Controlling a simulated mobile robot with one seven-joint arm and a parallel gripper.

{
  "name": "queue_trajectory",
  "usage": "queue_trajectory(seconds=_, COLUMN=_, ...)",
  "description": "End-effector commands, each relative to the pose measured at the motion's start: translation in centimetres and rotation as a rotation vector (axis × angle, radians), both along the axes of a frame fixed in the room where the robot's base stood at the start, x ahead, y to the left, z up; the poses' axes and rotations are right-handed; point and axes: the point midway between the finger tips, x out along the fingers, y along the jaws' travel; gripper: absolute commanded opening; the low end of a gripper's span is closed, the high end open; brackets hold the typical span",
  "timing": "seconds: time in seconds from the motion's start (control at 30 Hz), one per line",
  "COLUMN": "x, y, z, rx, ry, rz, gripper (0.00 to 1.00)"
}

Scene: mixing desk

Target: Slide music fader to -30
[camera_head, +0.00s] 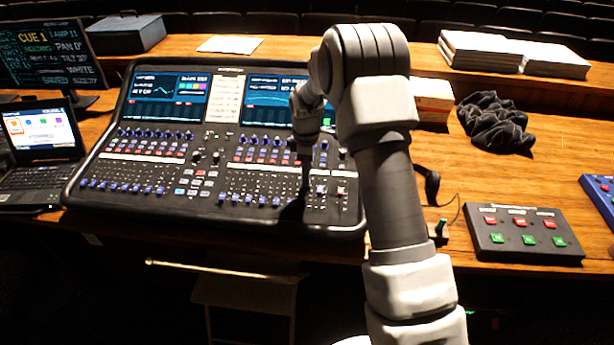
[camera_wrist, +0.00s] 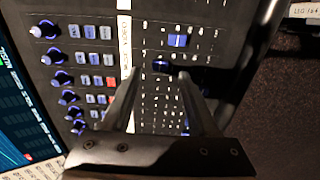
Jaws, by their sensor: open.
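The mixing desk (camera_head: 215,140) stands on the wooden table, with a row of blue fader caps (camera_head: 122,187) along its front. My gripper (camera_head: 305,185) points down over the right part of the fader area and hides part of it. In the wrist view my gripper (camera_wrist: 163,82) is open, its two fingers apart. A dark blue cap (camera_wrist: 160,66) shows between and just beyond the fingertips; contact cannot be told. A brighter blue cap (camera_wrist: 177,41) sits farther up the picture.
Blue knobs (camera_wrist: 53,57) and small buttons (camera_wrist: 110,82) lie left of the fingers. A laptop (camera_head: 42,150) stands left of the desk. A button box (camera_head: 520,234), dark cloth (camera_head: 493,122) and headphones (camera_head: 431,185) lie to the right.

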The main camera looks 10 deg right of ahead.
Motion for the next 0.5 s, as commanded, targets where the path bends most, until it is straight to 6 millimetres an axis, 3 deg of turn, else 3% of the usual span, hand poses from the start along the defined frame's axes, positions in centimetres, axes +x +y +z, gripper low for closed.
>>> queue_trajectory(seconds=0.2, x=0.3, y=-0.1, z=-2.6, rx=0.000, ry=0.000, rz=0.000, gripper=0.60)
queue_trajectory(seconds=0.5, x=0.4, y=-0.1, z=-3.2, rx=0.000, ry=-0.001, rz=0.001, gripper=0.60)
